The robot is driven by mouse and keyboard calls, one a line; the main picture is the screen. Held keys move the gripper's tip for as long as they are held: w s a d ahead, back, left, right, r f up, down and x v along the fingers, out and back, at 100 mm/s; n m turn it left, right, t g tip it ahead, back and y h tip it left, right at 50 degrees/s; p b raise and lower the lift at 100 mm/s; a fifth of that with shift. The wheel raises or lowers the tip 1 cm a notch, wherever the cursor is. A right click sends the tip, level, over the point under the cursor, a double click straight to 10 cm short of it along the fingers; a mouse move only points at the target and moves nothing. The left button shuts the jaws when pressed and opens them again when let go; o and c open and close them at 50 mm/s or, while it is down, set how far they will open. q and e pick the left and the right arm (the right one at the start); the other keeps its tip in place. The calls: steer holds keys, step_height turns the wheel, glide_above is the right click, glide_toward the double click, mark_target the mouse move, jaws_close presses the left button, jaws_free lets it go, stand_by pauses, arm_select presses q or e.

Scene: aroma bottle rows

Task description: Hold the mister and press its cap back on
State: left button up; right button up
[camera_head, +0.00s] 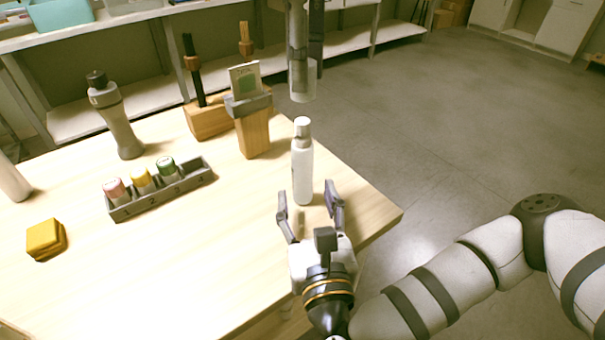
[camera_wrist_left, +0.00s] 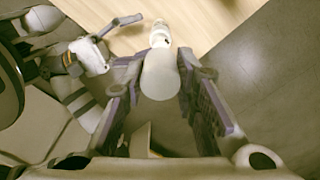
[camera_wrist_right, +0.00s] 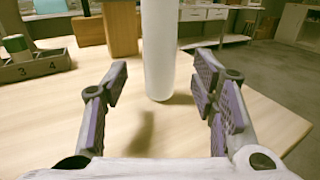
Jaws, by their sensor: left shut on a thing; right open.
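The mister (camera_head: 302,172), a white bottle with a white spray head, stands upright near the table's right edge. It also shows in the right wrist view (camera_wrist_right: 158,50), its top out of frame. My left gripper (camera_head: 303,62) is shut on the translucent cap (camera_head: 303,92) and holds it above the spray head, with a gap between. In the left wrist view the cap (camera_wrist_left: 160,78) sits between the fingers, with the spray head (camera_wrist_left: 160,36) beyond it. My right gripper (camera_head: 309,200) is open low in front of the mister, fingers on either side with space, not closed on it.
A grey numbered rack (camera_head: 160,190) with pink, yellow and green-capped bottles stands left. Wooden blocks (camera_head: 253,130), one with a green card, stand behind. A grey bottle (camera_head: 120,128) and yellow block (camera_head: 45,239) are farther left. The table's right edge is close to the mister.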

mark_target(304, 188)
steer(key=w, duration=0.5)
steer(key=shift+w+a, duration=0.15)
steer(key=shift+a, duration=0.25)
jaws_close()
